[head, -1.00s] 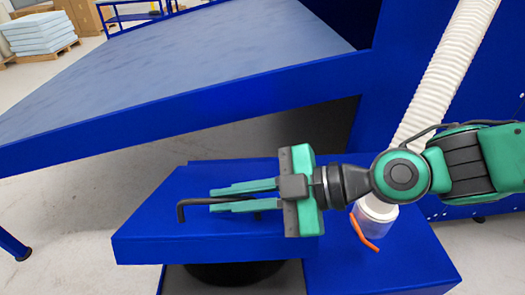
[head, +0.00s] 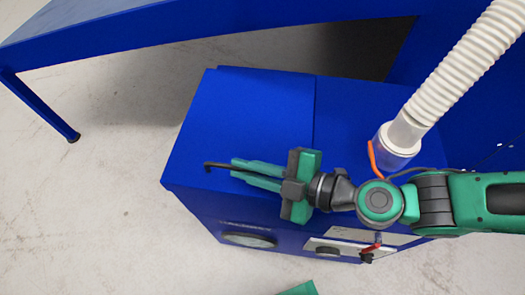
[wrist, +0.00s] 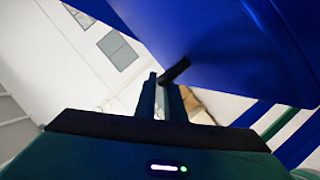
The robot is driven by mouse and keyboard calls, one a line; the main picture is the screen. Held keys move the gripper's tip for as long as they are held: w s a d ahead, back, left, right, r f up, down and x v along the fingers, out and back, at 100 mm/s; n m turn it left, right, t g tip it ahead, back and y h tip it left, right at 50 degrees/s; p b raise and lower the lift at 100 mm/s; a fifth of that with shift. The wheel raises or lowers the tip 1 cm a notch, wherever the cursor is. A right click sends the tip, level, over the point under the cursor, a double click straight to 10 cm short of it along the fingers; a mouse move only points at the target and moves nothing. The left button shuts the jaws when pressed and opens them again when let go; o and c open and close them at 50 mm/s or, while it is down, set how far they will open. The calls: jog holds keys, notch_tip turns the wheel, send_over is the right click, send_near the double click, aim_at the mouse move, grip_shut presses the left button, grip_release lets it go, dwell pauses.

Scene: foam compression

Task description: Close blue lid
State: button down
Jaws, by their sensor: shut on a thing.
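The blue lid (head: 250,115) lies flat, or very nearly flat, over the left part of a blue box. It also fills the upper right of the wrist view (wrist: 225,40). A thin black bent handle (head: 214,165) runs along the lid's front part, and its end shows in the wrist view (wrist: 175,70). My green gripper (head: 240,172) is low over the lid's front edge, its two fingers shut on the handle. The fingers also show close together in the wrist view (wrist: 166,95). The handle's inner part is hidden by the fingers.
A white ribbed hose (head: 465,65) runs to a clear fitting (head: 395,140) with an orange lever (head: 371,158) on the box's right part. The box front has a red-handled switch (head: 369,248). A blue table (head: 200,45) stands behind. Floor at left is clear.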

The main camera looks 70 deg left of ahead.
jog(key=shift+f, duration=0.5)
jog(key=shift+f, duration=0.1)
jog(key=c, duration=1.8)
grip_release()
jog(key=shift+c, duration=0.2)
jog(key=shift+d, duration=0.1)
jog(key=v, duration=1.1)
